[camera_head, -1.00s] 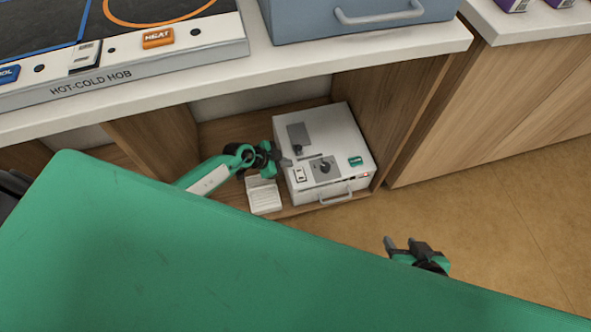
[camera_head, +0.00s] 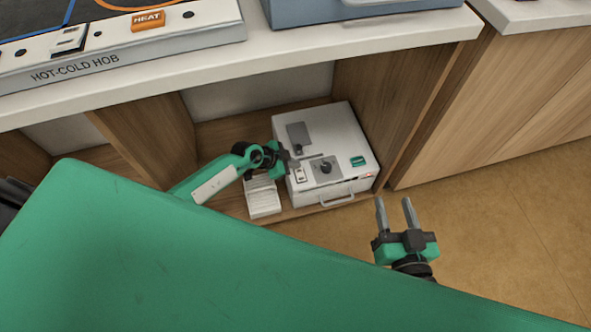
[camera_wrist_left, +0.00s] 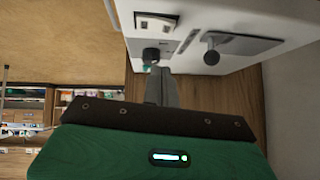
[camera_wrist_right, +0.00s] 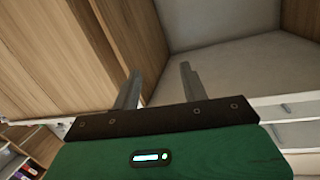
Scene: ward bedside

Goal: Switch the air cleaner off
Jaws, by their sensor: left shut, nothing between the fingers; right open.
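A white box-shaped unit (camera_head: 340,130), apparently the air cleaner, stands in the open bay under the counter. Its top carries a dark knob (camera_head: 325,168), a small white switch plate (camera_head: 299,175), a grey plate (camera_head: 299,136) with a small knob and a green label (camera_head: 358,161). My left gripper (camera_head: 292,163) is shut and empty, close above the unit's left edge near the switch plate. In the left wrist view its fingers (camera_wrist_left: 162,90) point toward a dark knob (camera_wrist_left: 151,54); contact cannot be told. My right gripper (camera_head: 396,212) is open and empty, right of the unit.
A small white slatted item (camera_head: 263,197) lies left of the unit. Wooden side panels (camera_head: 385,110) bound the bay, with the counter (camera_head: 300,60) above. A green surface (camera_head: 200,260) fills the foreground. Floor (camera_head: 480,220) is clear at right.

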